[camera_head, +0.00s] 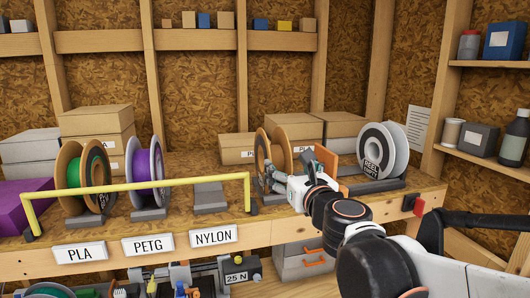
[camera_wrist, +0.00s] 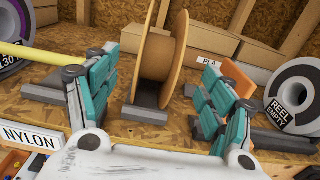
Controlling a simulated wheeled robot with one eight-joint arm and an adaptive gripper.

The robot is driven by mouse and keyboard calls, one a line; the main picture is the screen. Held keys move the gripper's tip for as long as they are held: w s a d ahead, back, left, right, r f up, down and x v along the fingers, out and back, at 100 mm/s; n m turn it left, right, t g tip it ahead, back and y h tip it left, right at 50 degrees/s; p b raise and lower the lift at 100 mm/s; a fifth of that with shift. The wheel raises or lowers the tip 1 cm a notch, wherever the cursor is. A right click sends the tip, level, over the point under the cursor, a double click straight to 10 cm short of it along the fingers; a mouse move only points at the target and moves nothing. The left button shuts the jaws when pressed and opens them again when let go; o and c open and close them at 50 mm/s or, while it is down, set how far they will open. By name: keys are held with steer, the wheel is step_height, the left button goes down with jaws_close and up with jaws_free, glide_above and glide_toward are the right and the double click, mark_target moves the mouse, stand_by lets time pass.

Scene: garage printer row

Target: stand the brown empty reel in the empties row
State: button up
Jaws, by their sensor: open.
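The brown empty reel (camera_head: 262,150) stands upright right of the yellow bar. In the wrist view the brown reel (camera_wrist: 154,50) rests at a grey block (camera_wrist: 145,92), with its bare hub showing. My gripper (camera_head: 270,177) is in front of the reel. In the wrist view my gripper (camera_wrist: 155,95) has its teal fingers wide apart, with the reel beyond and between them and nothing held. The empties row (camera_head: 385,187) is a grey rail at the right, holding a grey-white reel (camera_head: 398,150) labelled "REEL EMPTY". My arm hides part of the rail.
A yellow bar (camera_head: 140,186) runs before the reel stands. A green-filled reel (camera_head: 70,165) and a purple-filled reel (camera_head: 157,172) stand behind it; the NYLON stand (camera_head: 210,197) is bare. An orange panel (camera_head: 347,146) rises left of the grey-white reel. Boxes (camera_head: 295,127) stand behind.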

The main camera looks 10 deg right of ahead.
mark_target(274, 151)
steer(key=w+b, duration=0.1)
steer(key=w, duration=0.3)
steer(key=w+b, duration=0.1)
steer(key=w, duration=0.4)
steer(key=w+b, duration=0.2)
steer(key=w, duration=0.2)
steer(key=shift+w+a, duration=0.25)
steer(key=shift+w, duration=0.15)
steer(key=c, duration=1.2)
steer(key=shift+r, duration=0.1)
steer(key=shift+r+p, duration=1.2)
steer(key=shift+r, duration=0.5)
